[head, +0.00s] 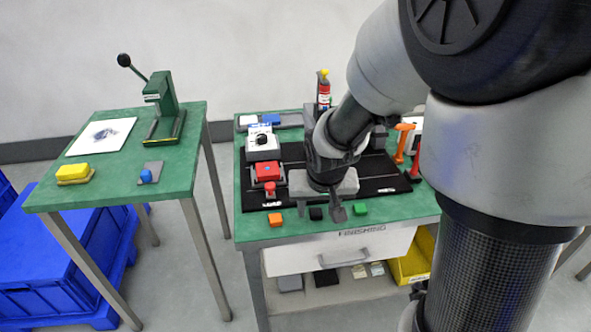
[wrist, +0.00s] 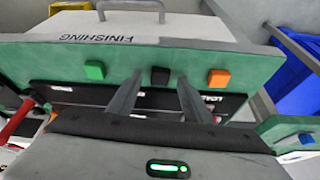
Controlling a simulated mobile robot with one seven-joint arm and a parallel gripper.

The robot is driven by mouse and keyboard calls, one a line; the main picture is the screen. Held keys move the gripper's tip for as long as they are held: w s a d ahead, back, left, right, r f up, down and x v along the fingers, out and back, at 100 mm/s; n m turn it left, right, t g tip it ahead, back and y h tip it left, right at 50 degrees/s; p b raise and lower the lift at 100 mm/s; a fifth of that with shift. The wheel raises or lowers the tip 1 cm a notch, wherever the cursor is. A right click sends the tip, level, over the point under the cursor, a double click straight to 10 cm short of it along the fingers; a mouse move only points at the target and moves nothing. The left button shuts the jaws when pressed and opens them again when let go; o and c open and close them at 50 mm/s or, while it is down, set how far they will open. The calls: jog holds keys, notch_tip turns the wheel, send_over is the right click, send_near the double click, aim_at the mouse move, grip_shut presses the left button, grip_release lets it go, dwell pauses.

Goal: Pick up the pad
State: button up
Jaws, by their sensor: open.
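Three small blocks lie along the front edge of the green finishing bench: orange (head: 275,219), black (head: 315,214) and green (head: 360,209). The wrist view shows the same green (wrist: 94,70), black (wrist: 160,76) and orange (wrist: 219,78) blocks. Which thing is the pad is not clear from the pictures. My gripper (wrist: 160,84) is open and empty, pointing at the bench edge. In the wrist view the black block shows between its fingertips, apart from both. In the head view my gripper (head: 323,212) is just above the bench beside the black block; its exact height is unclear.
A black mat (head: 387,188) lies behind the blocks, with a red-topped device (head: 267,172) at its left. Orange-handled and red tools stand at the right. A left table (head: 115,180) holds a green press (head: 163,105), a yellow block (head: 73,171) and a blue piece (head: 146,176).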

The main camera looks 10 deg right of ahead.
jog(key=shift+w+f, duration=0.1)
jog(key=shift+f, duration=0.15)
jog(key=c, duration=1.1)
